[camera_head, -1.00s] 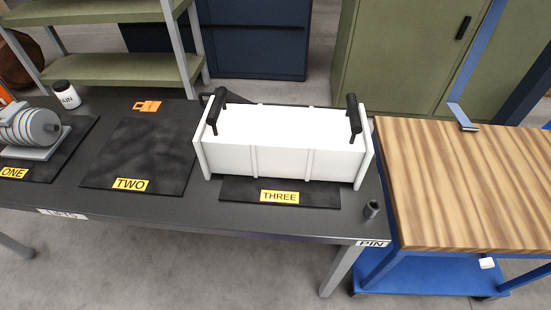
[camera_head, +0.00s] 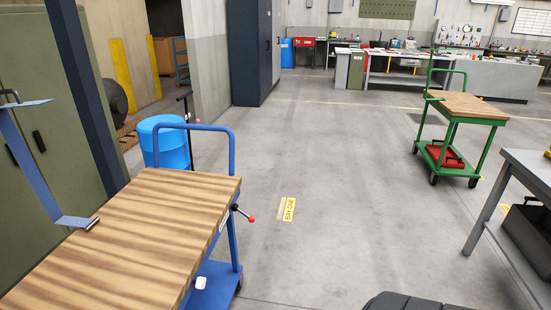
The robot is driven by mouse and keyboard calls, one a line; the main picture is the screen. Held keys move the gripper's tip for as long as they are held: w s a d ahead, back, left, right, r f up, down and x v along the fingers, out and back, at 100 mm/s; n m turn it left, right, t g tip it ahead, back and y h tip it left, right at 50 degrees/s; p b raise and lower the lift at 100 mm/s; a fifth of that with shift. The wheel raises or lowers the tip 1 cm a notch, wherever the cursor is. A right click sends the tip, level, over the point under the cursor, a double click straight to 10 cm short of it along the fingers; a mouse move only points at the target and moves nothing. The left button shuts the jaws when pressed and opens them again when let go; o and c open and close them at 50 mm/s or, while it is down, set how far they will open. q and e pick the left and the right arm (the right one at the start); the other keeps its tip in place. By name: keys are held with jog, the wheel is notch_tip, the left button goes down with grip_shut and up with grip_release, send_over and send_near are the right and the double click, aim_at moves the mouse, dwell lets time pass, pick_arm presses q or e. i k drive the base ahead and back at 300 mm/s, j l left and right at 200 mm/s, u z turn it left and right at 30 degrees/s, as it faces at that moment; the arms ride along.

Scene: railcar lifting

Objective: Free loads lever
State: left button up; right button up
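Neither of my grippers shows in the head view.
A blue drum (camera_head: 165,148) stands behind the cart. A green cart (camera_head: 468,108) is far right, and a grey table (camera_head: 528,170) is at the right edge. The floor between is clear.

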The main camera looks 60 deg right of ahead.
aim_at(235, 208)
jog(key=z, duration=1.65)
